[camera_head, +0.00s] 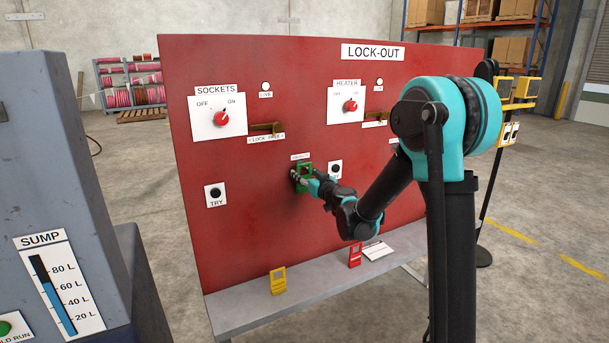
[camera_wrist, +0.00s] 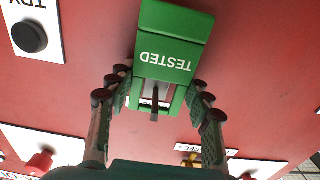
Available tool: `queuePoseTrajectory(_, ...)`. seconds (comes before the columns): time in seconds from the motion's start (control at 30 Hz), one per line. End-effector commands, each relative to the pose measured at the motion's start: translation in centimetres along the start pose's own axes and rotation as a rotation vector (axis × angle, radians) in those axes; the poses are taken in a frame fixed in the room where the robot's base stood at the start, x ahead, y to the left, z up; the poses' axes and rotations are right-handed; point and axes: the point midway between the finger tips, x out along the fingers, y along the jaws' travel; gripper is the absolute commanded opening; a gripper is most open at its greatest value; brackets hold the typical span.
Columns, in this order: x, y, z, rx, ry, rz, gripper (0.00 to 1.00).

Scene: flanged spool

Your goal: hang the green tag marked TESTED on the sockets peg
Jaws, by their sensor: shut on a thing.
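The green tag marked TESTED (camera_wrist: 172,62) is between the two fingers of my gripper (camera_wrist: 160,90), which is shut on it. Its lettering is upside down in the wrist view. A dark peg (camera_wrist: 155,99) shows in the tag's window; I cannot tell whether it passes through. In the head view, the tag (camera_head: 305,168) is close against the red board (camera_head: 260,200), below a small white label (camera_head: 300,157) too small to read surely. My gripper (camera_head: 303,180) reaches it from the lower right. The SOCKETS switch (camera_head: 221,118) is up and left of it.
A TRY button (camera_head: 335,168) is just right of the tag, and another TRY button (camera_head: 215,194) is farther left. Brass hasps (camera_head: 264,128) stick out above. A yellow tag (camera_head: 278,280) and a red tag (camera_head: 355,255) stand on the grey ledge (camera_head: 240,308).

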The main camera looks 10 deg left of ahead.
Motion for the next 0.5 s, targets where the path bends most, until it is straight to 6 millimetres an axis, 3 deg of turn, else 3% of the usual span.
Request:
queuePoseTrajectory(0.27,0.00,0.00,0.00,0.000,0.000,0.000,0.26)
queuePoseTrajectory(0.3,0.00,0.00,0.00,0.000,0.000,0.000,0.53)
queuePoseTrajectory(0.5,0.00,0.01,0.00,0.000,0.000,0.000,0.74)
